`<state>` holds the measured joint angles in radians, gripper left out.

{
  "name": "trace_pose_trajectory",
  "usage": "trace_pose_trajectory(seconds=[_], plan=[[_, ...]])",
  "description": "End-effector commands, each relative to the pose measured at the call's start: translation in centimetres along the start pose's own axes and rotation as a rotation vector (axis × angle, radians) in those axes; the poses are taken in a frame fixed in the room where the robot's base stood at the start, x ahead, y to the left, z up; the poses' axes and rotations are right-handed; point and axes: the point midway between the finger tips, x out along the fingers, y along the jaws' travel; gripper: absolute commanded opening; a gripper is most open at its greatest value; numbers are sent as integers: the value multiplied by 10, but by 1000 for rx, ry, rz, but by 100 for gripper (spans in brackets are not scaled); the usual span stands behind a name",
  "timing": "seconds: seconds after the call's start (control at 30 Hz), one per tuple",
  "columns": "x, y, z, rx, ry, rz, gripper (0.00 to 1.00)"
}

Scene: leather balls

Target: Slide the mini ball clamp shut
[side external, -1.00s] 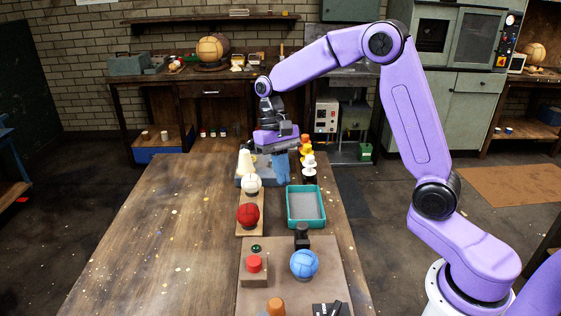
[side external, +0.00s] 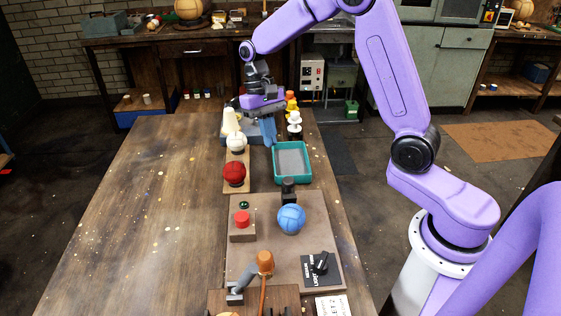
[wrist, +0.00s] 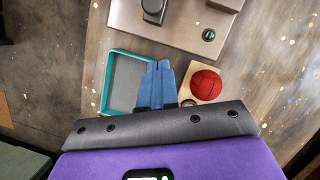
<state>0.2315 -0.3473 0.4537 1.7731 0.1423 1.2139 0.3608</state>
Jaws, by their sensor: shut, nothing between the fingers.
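A blue ball (side external: 291,219) sits on a brown-grey board. A dark upright block (side external: 288,190) stands just behind it; the block also shows at the top of the wrist view (wrist: 153,10). I cannot tell for sure whether this block is part of the mini ball clamp. My gripper (side external: 271,143) hangs at the far end of the bench, beside the teal tray and well behind the blue ball. Its blue fingers (wrist: 158,70) are together and hold nothing.
The teal tray (side external: 277,165) is empty. A white ball (side external: 236,142) and a red ball (side external: 234,173) sit on a wooden strip. A red button (side external: 242,219), a black knob (side external: 320,262) and an orange-topped handle (side external: 265,262) stand nearer. The bench's left side is clear.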

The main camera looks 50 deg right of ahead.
Motion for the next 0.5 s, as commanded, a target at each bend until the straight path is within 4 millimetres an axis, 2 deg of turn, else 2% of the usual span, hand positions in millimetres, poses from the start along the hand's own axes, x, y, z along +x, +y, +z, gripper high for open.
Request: trace_pose_trajectory(seconds=[0.03, 0.23, 0.5], plan=[[11, 0, 1, 0, -5, 2, 0], [48, 1, 1, 0, -4, 3, 0], [60, 0, 28, -2, 0, 1, 0]])
